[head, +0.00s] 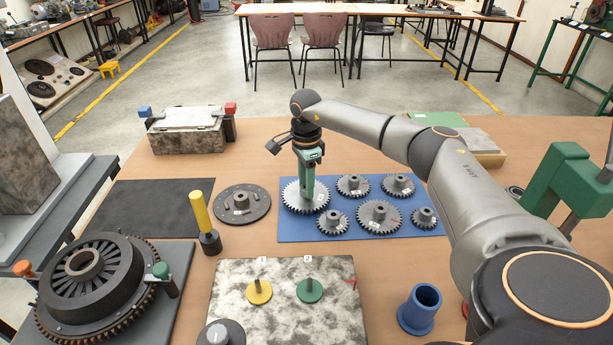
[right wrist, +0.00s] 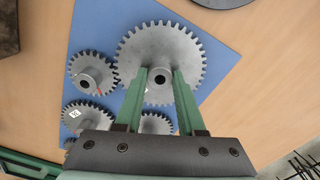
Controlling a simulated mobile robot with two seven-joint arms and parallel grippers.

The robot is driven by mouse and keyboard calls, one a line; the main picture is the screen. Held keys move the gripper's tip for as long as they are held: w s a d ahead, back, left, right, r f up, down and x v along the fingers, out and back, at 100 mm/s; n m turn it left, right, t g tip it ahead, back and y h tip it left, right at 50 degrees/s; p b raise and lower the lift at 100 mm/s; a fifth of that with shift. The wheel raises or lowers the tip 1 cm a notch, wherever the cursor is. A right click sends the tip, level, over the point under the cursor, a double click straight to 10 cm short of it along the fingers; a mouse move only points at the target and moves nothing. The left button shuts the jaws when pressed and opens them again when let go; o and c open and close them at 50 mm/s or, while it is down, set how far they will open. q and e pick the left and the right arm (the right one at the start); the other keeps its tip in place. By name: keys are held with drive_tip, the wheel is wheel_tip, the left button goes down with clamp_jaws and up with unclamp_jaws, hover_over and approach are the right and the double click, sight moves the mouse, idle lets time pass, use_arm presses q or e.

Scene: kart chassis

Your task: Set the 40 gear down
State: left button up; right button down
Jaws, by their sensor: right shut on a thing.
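A large grey toothed gear (head: 292,199) is at the back left corner of the blue mat (head: 290,234); I take it for the 40 gear, though its label is too small to read. My right gripper (head: 307,192) comes down on it from above, shut on its central hub. In the right wrist view the gear (right wrist: 151,42) lies flat under the fingers (right wrist: 160,79), over the mat. I cannot tell whether it touches the mat or hangs just above it. My left gripper is not in view.
Several smaller grey gears (head: 379,215) lie on the mat beside it. A dark disc (head: 240,201) is to its left. A marbled plate with yellow (head: 259,292) and green (head: 310,290) pegged discs is in front. A yellow-handled tool (head: 201,212) and a blue cup (head: 420,307) stand nearby.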

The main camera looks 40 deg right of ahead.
drive_tip(key=shift+w+f, duration=0.1)
drive_tip(key=shift+f, duration=0.3)
drive_tip(key=c, duration=0.5)
unclamp_jaws()
drive_tip(key=shift+f, duration=0.2)
drive_tip(key=shift+r, duration=0.1)
wheel_tip(320, 180, up, 12)
drive_tip(key=shift+r, duration=0.1)
drive_tip(key=shift+a, duration=0.1)
